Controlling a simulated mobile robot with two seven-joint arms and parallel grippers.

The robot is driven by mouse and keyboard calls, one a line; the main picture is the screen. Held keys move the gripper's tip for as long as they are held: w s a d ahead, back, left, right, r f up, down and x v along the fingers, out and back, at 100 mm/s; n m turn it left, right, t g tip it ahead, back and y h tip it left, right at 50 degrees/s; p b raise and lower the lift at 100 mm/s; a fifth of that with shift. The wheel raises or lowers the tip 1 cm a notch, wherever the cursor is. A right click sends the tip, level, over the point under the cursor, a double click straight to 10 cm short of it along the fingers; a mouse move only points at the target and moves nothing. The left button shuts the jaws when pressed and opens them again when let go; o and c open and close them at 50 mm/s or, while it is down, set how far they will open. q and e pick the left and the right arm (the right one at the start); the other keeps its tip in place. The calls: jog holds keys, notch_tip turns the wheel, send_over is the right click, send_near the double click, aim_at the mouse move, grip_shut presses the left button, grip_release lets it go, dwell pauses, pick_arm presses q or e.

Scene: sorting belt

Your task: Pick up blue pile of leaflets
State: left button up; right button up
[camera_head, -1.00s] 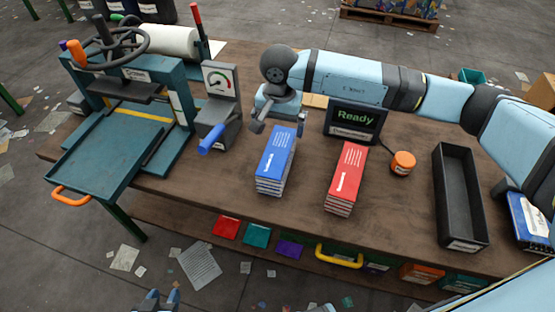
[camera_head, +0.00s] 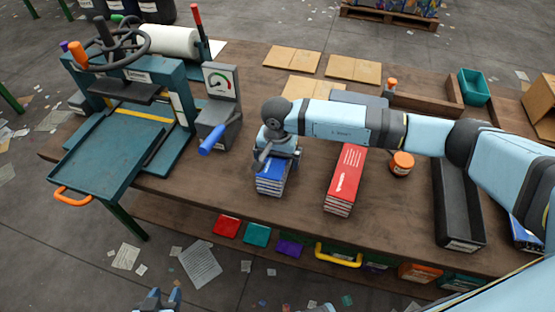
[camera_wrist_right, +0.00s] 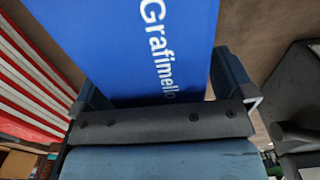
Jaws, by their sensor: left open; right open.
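The blue pile of leaflets (camera_head: 270,178) lies on the brown table, left of the red pile, its upper part hidden by my right gripper. My right gripper (camera_head: 277,157) is open, right over the blue pile. In the right wrist view the blue pile (camera_wrist_right: 150,45) fills the middle, its white lettering readable, with one finger of the gripper (camera_wrist_right: 165,90) on each side of it. Contact cannot be told. My left gripper (camera_head: 158,300) is open and empty at the bottom edge of the head view, away from the table.
The red pile of leaflets (camera_head: 345,180) stands close to the right. A grey gauge device (camera_head: 219,105) and a teal press (camera_head: 130,130) stand to the left. An orange-lidded jar (camera_head: 401,163) and a black tray (camera_head: 459,210) are to the right.

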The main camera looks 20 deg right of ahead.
jog(key=shift+r, duration=0.1)
jog(key=c, duration=1.3)
jog(key=shift+c, duration=0.2)
